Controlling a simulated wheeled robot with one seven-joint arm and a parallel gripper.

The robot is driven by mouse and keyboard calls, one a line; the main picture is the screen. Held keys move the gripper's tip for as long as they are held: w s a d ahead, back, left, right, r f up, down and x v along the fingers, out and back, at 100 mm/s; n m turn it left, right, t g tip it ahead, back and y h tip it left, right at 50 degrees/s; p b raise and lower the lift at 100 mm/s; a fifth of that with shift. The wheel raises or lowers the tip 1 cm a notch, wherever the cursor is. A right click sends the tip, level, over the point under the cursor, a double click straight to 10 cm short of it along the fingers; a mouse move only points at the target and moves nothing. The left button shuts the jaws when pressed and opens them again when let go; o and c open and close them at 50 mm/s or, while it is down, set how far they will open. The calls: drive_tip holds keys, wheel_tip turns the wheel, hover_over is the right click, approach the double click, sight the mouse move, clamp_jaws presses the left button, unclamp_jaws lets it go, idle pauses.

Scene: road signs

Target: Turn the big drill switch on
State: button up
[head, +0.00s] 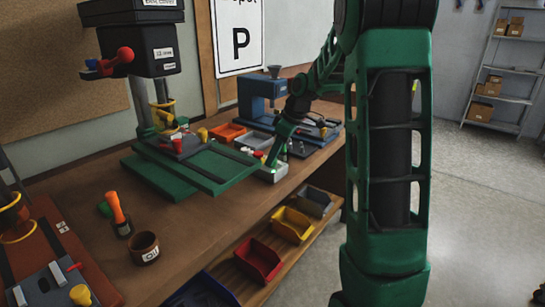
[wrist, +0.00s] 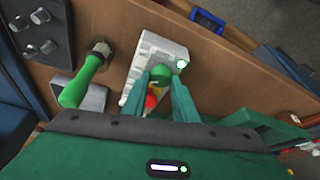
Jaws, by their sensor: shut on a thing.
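The big drill (head: 150,60) stands at the left of the bench in the head view, with a black head and a red ball handle. A light-grey switch box (head: 271,173) sits near the bench's front edge, right of the drill's green base (head: 190,165). The box also shows in the wrist view (wrist: 165,50), with a bright white-green spot (wrist: 181,64) at its right corner. My gripper (wrist: 160,88) is at the box, its teal fingers shut around a green knob (wrist: 160,73). Red and yellow show between the fingers. The fingers partly hide the box top.
Coloured bins (head: 258,260) sit below the bench edge. Open floor is at right.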

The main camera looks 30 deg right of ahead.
drive_tip(key=shift+d+r, duration=0.15)
drive_tip(key=shift+d, duration=0.1)
drive_tip(key=o, duration=1)
drive_tip(key=shift+a, duration=0.1)
drive_tip(key=v, duration=1)
drive_tip(key=shift+r, duration=0.2)
